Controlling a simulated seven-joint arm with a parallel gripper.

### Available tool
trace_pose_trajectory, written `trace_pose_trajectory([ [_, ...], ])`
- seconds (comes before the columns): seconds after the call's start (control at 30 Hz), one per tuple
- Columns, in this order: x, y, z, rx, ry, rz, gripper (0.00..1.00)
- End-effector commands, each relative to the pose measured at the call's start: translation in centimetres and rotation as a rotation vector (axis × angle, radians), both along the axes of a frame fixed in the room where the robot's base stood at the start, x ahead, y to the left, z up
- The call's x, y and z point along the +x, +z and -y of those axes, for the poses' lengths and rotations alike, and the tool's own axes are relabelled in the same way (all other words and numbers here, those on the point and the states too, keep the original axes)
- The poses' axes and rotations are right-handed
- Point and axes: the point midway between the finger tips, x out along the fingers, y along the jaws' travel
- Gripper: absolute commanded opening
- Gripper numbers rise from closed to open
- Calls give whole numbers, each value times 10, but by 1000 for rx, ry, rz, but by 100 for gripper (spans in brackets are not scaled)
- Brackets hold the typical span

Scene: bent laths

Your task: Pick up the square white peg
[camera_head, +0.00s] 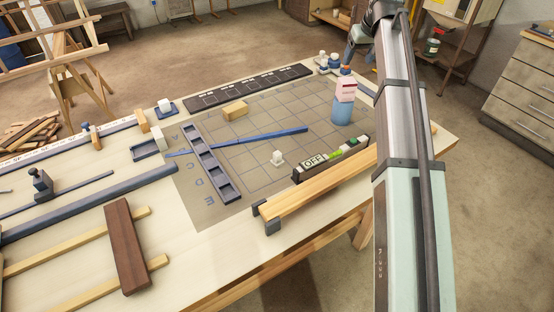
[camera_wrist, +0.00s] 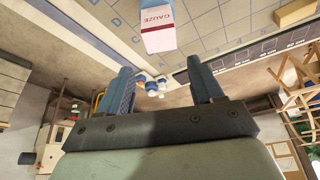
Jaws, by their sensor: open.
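Several small white and blue pieces (camera_head: 326,62) cluster at the table's far right corner. I cannot tell for sure which is the square white peg. My gripper (camera_wrist: 165,88) shows in the wrist view with its two blue fingers spread and nothing between them.
A pink and white gauze box (camera_head: 345,89) rests on a blue container (camera_head: 342,112). A blue lath (camera_head: 265,137) crosses the mat near a dark blue compartment tray (camera_head: 211,164). A tan block (camera_head: 236,109) lies farther back.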

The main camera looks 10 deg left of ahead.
Motion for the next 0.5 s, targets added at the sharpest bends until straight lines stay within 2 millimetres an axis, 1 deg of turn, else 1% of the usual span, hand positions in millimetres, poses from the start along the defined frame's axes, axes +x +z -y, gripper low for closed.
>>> trace_pose_trajectory([
  [0.17,0,0,-1,0,1,0,66],
  [0.27,-2,0,-13,0,16,0,66],
  [0.37,-7,-2,-40,0,50,-3,66],
  [0.47,-17,-9,-82,-2,104,-11,66],
  [0.5,-23,-13,-100,-3,129,-15,66],
])
